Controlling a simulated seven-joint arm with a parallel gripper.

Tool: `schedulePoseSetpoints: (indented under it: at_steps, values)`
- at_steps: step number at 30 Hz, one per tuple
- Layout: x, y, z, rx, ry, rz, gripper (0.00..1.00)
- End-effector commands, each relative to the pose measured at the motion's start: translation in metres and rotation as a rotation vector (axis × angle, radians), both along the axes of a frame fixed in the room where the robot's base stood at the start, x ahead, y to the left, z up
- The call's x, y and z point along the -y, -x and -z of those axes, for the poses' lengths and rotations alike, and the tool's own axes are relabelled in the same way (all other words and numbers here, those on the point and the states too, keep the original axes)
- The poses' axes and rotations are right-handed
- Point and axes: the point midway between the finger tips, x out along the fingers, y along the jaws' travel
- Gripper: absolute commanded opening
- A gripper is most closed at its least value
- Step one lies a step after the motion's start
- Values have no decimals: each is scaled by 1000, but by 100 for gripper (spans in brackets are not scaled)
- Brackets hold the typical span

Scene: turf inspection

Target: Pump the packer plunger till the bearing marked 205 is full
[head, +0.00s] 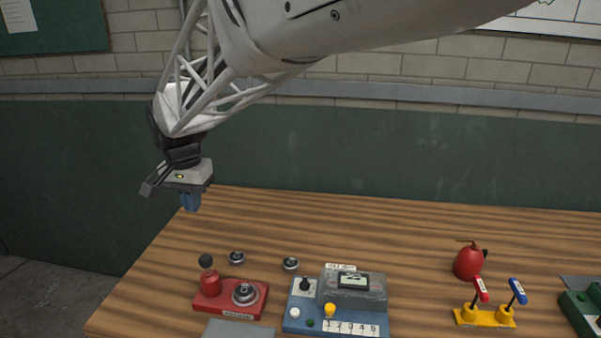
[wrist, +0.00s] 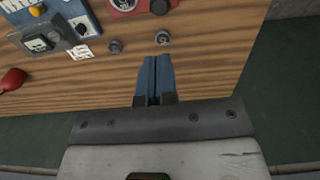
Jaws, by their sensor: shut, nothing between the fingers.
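The red packer (head: 230,298) stands at the front left of the table, with a dark-knobbed plunger (head: 206,262) on its left and a bearing (head: 245,294) seated on its right. Two more bearings lie on the table behind it, a left one (head: 237,257) and a right one (head: 291,264). No 205 mark can be read on any of them. My gripper (head: 190,201) is high above the table's back left, behind and above the packer. In the wrist view its blue fingers (wrist: 155,76) are together and empty, apart from the two loose bearings.
A blue and grey device (head: 335,300) with a display, buttons and numbers 1 to 5 stands right of the packer. Farther right are a red oil can (head: 469,262), a yellow base with two levers (head: 485,317) and a green device (head: 583,308). The table's back middle is clear.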

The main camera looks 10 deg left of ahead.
Motion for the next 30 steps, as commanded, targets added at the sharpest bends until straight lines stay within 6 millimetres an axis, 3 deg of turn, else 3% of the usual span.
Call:
schedulePoseSetpoints:
  at_steps: [11,30]
  values:
    - [0,0,21,-2,2,0,0]
    - [0,0,113,-1,1,0,0]
